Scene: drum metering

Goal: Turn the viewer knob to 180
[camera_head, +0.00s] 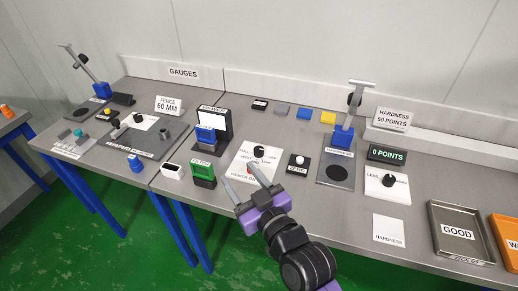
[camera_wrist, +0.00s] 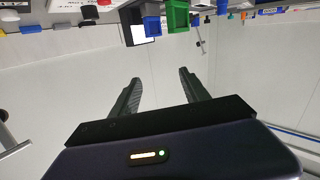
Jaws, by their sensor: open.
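The viewer knob (camera_head: 260,152) is a black round knob on a white plate (camera_head: 243,178) lettered "FULL", "OFF" and "VIEWER", at the middle of the bench in the head view. Its pointer direction is too small to read. My gripper (camera_head: 238,174) is open and empty, over the front part of the plate, with its fingers covering some of the lettering. The fingertips appear short of the knob and apart from it. In the wrist view my open gripper (camera_wrist: 160,77) has only wall between its fingers. The viewer (camera_head: 212,122) is a black-framed white screen behind a blue block.
Further right are a gauge stand (camera_head: 341,150), another dial (camera_head: 388,181) and the GOOD tray (camera_head: 484,246).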

